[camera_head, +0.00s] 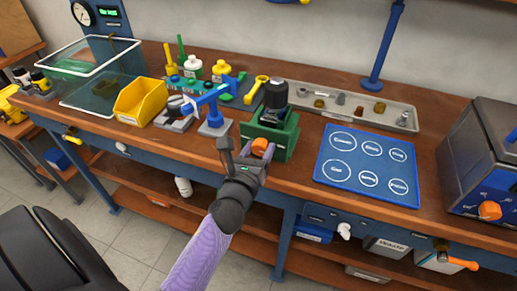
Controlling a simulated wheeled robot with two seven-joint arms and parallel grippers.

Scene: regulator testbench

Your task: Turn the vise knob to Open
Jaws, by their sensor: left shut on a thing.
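The green vise (281,141) stands near the front edge of the bench, with a black cylindrical part (275,97) upright in it. The orange vise knob (261,147) is on the vise's front side. My left gripper (248,152) reaches up from below to the vise's front and is shut on the knob. The gripper's fingers and hand hide part of the knob, and any Open mark is too small or hidden to read. My right gripper is not in view.
A blue mat (325,172) with labelled circles lies right of the vise. Behind it is a grey tray (338,119) of small parts. A blue stand (214,125) and a yellow bin (141,102) stand left. A metal box (482,150) stands far right.

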